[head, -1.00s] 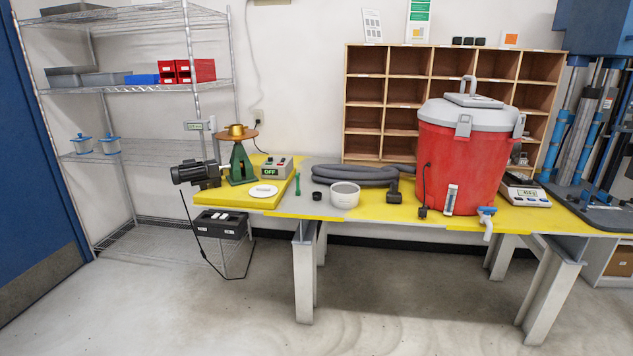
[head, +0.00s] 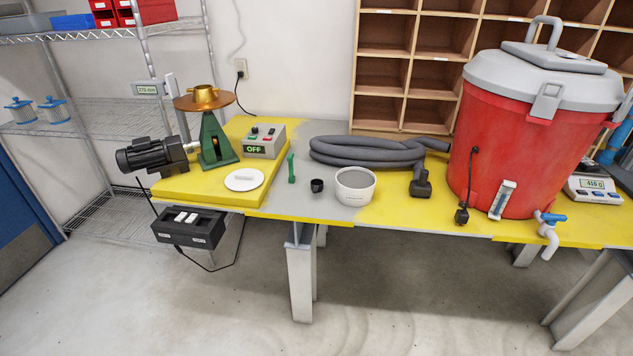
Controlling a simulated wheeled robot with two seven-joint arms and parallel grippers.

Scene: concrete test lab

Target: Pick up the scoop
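A small green upright tool (head: 291,168) with a slim handle is on the grey middle strip of the table. A small black cup (head: 317,186) sits just right of it. Either could be the scoop; they are too small for me to tell. A white round tub (head: 355,187) with a grey top surface stands right of the black cup. Neither of my grippers is in view.
The table (head: 400,217) also holds a control box reading OFF (head: 264,142), a white disc (head: 244,179), a green stand (head: 216,142), a motor (head: 150,154), coiled grey hose (head: 365,152), a red cooler (head: 520,150) and a scale (head: 594,187). Wooden cubbies (head: 405,75) stand behind.

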